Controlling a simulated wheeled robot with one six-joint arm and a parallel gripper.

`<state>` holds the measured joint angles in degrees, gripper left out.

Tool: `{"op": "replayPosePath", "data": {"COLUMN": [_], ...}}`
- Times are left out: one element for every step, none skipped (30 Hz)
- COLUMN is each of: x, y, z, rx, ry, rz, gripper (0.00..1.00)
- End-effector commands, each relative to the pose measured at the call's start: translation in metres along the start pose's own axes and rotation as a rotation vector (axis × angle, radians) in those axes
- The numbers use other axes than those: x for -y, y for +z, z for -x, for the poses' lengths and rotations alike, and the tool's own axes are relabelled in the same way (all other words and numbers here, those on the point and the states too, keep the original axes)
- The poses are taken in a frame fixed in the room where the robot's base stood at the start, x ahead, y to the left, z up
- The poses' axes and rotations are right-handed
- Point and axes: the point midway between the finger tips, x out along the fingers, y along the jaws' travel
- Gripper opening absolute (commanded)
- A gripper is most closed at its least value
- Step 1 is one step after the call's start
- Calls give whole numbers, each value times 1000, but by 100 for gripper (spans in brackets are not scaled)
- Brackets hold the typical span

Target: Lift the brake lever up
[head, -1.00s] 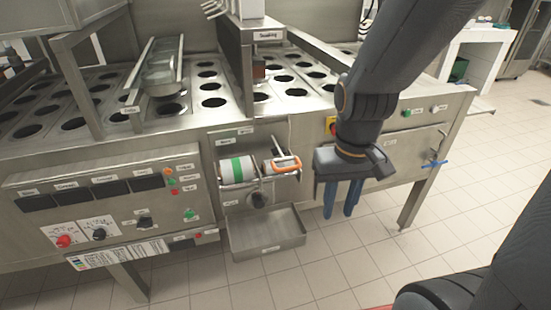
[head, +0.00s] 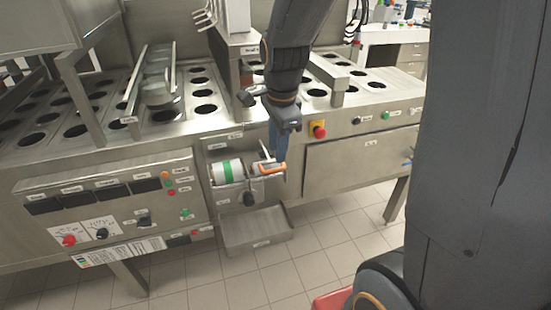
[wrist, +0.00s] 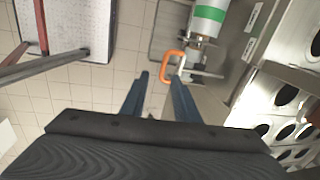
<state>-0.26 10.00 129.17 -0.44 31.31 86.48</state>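The roll unit on the front of the machine carries a white roll with a green band (head: 228,171); the roll also shows in the wrist view (wrist: 207,18). Right of the roll is an orange looped handle (head: 270,169), which looks like the brake lever; no readable label confirms it. In the wrist view the handle (wrist: 170,66) lies just ahead of my right fingertip. My gripper (head: 281,155) is close beside the handle, with its blue fingers pointing down in the head view. Whether a finger touches the handle is unclear.
A red emergency button (head: 319,131) is to the right on the machine front. The machine top has several round holes. Tiled floor (head: 330,250) is free in front.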

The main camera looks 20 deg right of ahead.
Motion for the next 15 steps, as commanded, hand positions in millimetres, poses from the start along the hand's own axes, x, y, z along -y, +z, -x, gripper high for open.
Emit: {"op": "replayPosePath", "data": {"x": [3,5,7,8,8,8,8,8,8,8,7,7,7,7,7], "y": [0,0,-1,-1,-1,-1,-1,-1,-1,-1,-1,-1,-1,-1,-1], "z": [2,3,3,2,1,-2,-4,-8,-13,-17,-21,-27,-31,-36,-41], "rx": [0,-1,-1,-1,-1,-1,-1,-1,-1,-1,-1,-1,-1,-1,-1], "ry": [-3,-5,-6,-7,-7,-7,-7,-6,-4,-5,-4,-3,-4,-3,-4], "rz": [-38,-56,-76,-85,-91,-97,-98,-98,-98,-97,-97,-97,-97,-96,-96], "gripper": [28,28,28,28,28,28,28,28,28,28,28,28,28,28,28]}}
